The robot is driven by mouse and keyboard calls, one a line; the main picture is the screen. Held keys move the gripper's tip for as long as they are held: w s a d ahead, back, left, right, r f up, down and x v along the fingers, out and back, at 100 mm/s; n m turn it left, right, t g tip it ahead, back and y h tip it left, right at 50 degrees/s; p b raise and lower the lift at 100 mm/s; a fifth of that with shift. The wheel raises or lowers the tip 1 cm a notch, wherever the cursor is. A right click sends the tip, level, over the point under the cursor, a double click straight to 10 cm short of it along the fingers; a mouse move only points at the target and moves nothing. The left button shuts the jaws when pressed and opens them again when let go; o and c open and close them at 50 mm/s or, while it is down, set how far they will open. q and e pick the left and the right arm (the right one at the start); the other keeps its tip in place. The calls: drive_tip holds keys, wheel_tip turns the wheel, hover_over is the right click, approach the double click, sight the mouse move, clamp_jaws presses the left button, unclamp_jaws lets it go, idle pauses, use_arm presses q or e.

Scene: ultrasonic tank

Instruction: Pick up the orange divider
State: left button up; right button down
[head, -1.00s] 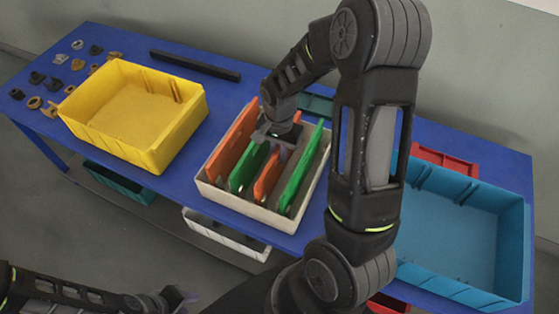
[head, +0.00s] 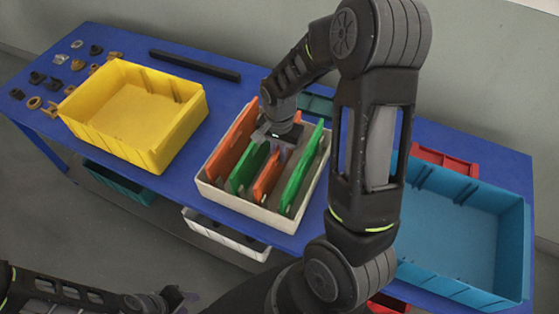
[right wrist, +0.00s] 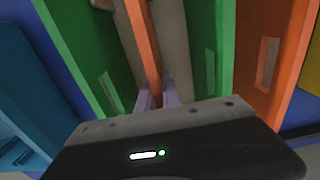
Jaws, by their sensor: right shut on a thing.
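A pale box (head: 210,190) on the blue table holds orange and green dividers standing on edge. My right gripper (head: 277,148) reaches down into the box from above. In the right wrist view its purple fingers (right wrist: 157,98) are shut on the orange divider (right wrist: 143,40) between two green ones; this divider also shows in the head view (head: 267,177). It still stands among the others in the box; its lower edge is hidden. Another orange divider (head: 232,140) stands at the box's left side. My left gripper (head: 182,299) is low at the bottom edge, away from the table; its jaw opening is unclear.
Green dividers (head: 247,169) (head: 302,171) stand close on both sides of the held one. A yellow bin (head: 130,145) is on the left, a blue bin (head: 460,235) on the right. A dark bar (head: 195,65) and several small parts lie at the back left.

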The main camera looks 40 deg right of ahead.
drive_tip(key=shift+r, duration=0.1)
idle(0.4)
wheel_tip(320, 180, up, 18)
drive_tip(key=b, duration=0.1)
idle(0.5)
idle(1.8)
